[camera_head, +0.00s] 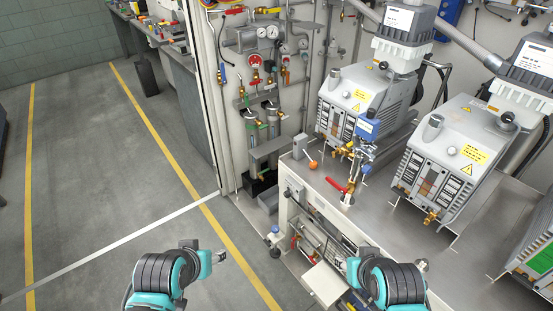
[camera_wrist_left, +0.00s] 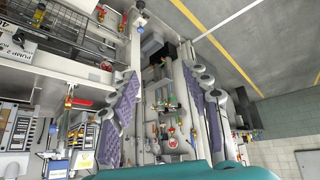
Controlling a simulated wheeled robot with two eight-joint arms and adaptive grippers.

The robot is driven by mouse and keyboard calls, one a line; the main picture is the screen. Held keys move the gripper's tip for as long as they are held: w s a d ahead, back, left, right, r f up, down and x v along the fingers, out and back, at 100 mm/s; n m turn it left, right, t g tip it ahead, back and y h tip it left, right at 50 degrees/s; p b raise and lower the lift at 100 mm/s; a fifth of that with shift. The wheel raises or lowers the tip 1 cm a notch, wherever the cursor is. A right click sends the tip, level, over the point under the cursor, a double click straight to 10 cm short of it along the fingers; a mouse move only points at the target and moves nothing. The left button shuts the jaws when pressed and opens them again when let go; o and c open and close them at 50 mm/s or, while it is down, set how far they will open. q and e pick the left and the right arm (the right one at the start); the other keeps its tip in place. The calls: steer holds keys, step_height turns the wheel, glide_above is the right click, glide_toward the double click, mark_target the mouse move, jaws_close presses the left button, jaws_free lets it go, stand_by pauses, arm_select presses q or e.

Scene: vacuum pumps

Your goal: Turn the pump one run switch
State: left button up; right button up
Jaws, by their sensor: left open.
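I cannot make out a run switch labelled for pump one. A label reading "PUMP 2" (camera_wrist_left: 13,42) shows at the left edge of the left wrist view. My left gripper (camera_wrist_left: 165,62) is open, its two purple-padded fingers wide apart with nothing between them. Beyond them is the wall panel of gauges and valves. In the head view only arm links show, and my right gripper is out of view.
An orange knob (camera_head: 313,164) on a lever and a red valve handle (camera_head: 336,185) rise at the bench's left end. The gauge panel (camera_head: 265,75) stands behind. Another pump (camera_head: 535,245) is cut off at right. The floor at left is clear.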

arm_select(q)
steer(key=w+d+f+n+h, duration=0.3)
steer(key=w+n, duration=0.5)
steer(key=w, duration=0.6)
steer(key=w+d+n+h, duration=0.3)
steer(key=w+d+n, duration=0.4)
steer(key=w, duration=0.7)
steer(key=w+d+f+n+h, duration=0.1)
steer(key=w+f+n+h, duration=0.2)
steer(key=w+f+n, duration=0.7)
steer(key=n+h, duration=0.3)
glide_toward(285, 194)
steer(key=shift+w+d+p, duration=0.25)
steer(key=shift+p, duration=0.05)
steer(key=shift+b+x, duration=0.3)
steer(key=shift+x, duration=4.2)
steer(key=shift+f, duration=0.1)
